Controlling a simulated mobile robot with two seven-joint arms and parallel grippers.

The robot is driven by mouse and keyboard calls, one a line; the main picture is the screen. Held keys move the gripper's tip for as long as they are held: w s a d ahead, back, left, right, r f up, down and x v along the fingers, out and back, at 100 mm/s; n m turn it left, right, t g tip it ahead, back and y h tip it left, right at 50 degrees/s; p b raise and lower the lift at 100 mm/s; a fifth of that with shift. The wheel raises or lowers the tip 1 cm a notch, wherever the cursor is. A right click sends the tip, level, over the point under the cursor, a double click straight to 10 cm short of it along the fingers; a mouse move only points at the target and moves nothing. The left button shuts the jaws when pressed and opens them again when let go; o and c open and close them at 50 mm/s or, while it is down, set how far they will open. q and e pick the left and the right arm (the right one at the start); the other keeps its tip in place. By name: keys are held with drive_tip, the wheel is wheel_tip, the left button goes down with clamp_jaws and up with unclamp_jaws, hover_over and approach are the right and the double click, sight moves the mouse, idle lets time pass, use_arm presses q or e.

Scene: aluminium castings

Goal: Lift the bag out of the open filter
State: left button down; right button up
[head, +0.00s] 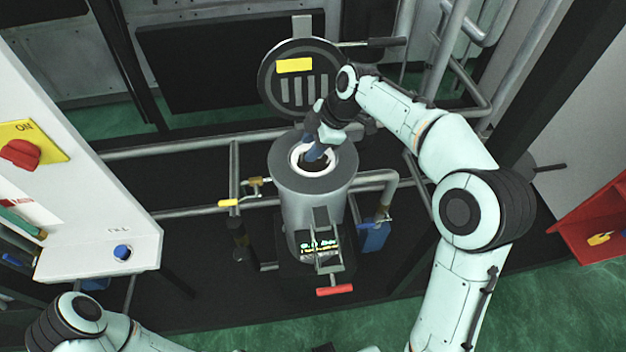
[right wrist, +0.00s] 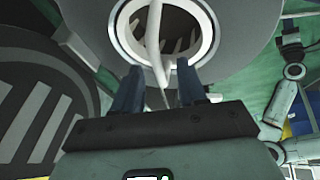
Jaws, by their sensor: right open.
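The filter (head: 313,207) is a grey upright cylinder in the middle of the head view, with its round lid (head: 268,85) swung up behind it. The bag's white ring (head: 295,157) sits in the open top. In the right wrist view the bag (right wrist: 120,30) shows its white ring, a dark inside and a white handle strip (right wrist: 155,40) across the mouth. My right gripper (head: 316,152) reaches over the mouth from above. In the right wrist view its two dark fingers (right wrist: 158,85) are open, with the handle strip passing between them. My left gripper is out of view.
A white control panel (head: 110,215) with a red switch stands at the left. Pipes (head: 375,178) with a yellow-handled valve (head: 229,202) run beside the filter. A red-handled clamp (head: 334,290) hangs on its front. A red box (head: 590,222) is at the right.

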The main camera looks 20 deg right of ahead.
clamp_jaws()
idle(1.4)
